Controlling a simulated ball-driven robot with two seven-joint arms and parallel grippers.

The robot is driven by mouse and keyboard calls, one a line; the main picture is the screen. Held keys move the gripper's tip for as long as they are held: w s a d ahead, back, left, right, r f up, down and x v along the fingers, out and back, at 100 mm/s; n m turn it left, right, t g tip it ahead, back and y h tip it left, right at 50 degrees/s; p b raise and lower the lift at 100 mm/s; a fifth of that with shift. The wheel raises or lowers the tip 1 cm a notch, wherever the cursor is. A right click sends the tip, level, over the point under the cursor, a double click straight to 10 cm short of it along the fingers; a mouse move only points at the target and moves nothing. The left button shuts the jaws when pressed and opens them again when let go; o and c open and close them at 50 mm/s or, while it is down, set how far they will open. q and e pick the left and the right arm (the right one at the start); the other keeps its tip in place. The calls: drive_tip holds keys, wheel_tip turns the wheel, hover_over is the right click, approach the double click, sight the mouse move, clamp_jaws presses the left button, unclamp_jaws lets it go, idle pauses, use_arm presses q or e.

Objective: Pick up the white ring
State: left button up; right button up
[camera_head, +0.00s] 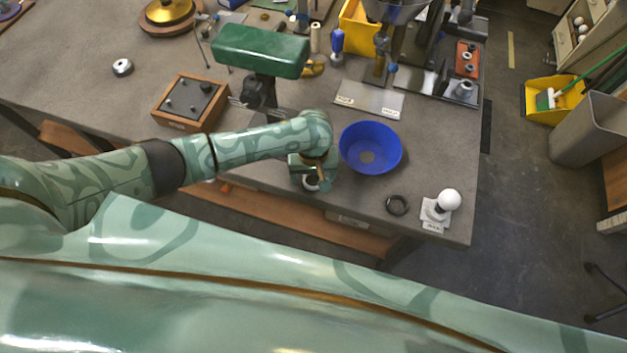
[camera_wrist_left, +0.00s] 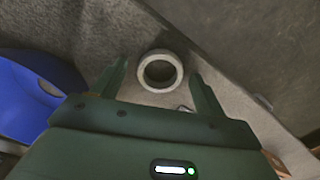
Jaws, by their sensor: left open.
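The white ring (camera_wrist_left: 142,72) lies flat near the table's edge in the left wrist view, with a dark opening in its middle. Only part of the white ring (camera_head: 310,188) shows in the head view, under my left gripper (camera_head: 318,180). In the left wrist view, the fingers of my left gripper (camera_wrist_left: 160,69) are spread apart with the ring seen in the gap between their tips. The ring is not clasped, and I cannot tell its exact distance below the fingertips. My right gripper is not in view.
A blue bowl (camera_head: 371,148) stands just right of my left gripper. A black ring (camera_head: 390,206) and a white ball (camera_head: 449,199) on a white base are farther right. A wooden box (camera_head: 190,102) and a green lamp head (camera_head: 260,50) stand to the left. Table edge is close.

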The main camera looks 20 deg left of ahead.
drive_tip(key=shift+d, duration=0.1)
use_arm(q)
drive_tip(key=c, duration=1)
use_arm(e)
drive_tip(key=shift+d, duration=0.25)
use_arm(q)
drive_tip(key=shift+c, duration=0.2)
